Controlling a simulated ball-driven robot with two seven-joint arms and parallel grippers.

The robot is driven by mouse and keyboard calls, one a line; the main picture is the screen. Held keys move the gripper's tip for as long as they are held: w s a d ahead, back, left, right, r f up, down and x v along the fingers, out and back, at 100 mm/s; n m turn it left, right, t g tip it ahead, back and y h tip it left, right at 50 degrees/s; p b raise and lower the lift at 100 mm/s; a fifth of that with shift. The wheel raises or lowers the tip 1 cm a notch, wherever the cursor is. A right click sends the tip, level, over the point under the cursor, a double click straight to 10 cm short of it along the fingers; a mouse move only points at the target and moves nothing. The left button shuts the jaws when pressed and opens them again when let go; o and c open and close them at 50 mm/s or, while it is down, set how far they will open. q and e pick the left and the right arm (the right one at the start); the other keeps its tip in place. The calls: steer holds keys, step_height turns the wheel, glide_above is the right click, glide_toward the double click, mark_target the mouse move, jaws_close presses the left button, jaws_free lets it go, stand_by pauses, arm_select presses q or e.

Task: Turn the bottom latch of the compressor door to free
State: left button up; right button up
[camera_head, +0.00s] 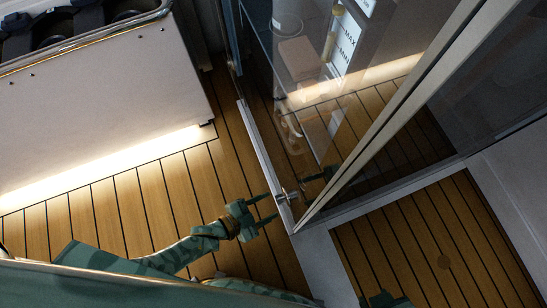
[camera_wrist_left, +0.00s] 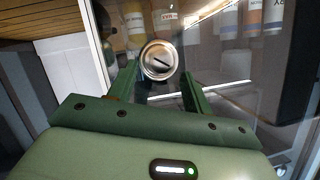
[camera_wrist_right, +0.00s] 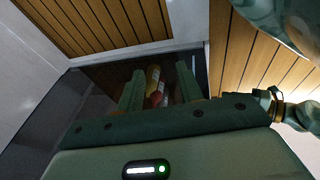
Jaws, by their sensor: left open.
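The bottom latch (camera_head: 290,196) is a small metal fitting at the low end of the glass compressor door (camera_head: 330,110). In the left wrist view it is a round silver latch (camera_wrist_left: 158,60) with a dark slanted slot in its face. My left gripper (camera_head: 272,208) is open, with its fingers pointing at the latch. In the left wrist view the fingertips (camera_wrist_left: 160,80) lie to either side of the latch's lower part; I cannot tell whether they touch it. My right gripper (camera_wrist_right: 158,80) is open and empty, low in front of a dark panel, away from the latch.
Bottles and containers (camera_wrist_left: 215,20) show behind the glass. A white lit cabinet (camera_head: 100,100) stands at the left of the head view. The slatted wooden floor (camera_head: 130,205) is clear around my left arm. A pale door frame (camera_head: 400,90) runs diagonally at the right.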

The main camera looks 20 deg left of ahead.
arm_select(q)
steer(key=p+v, duration=0.3)
steer(key=v, duration=0.9)
steer(key=shift+s+a+p, duration=0.15)
steer(key=shift+s+p, duration=0.1)
steer(key=shift+p, duration=0.15)
arm_select(e)
steer(key=s+d+f+n+g+h, duration=0.1)
steer(key=s+d+g+h, duration=0.1)
steer(key=s+d, duration=0.4)
steer(key=shift+g, duration=0.4)
steer(key=shift+d, duration=0.1)
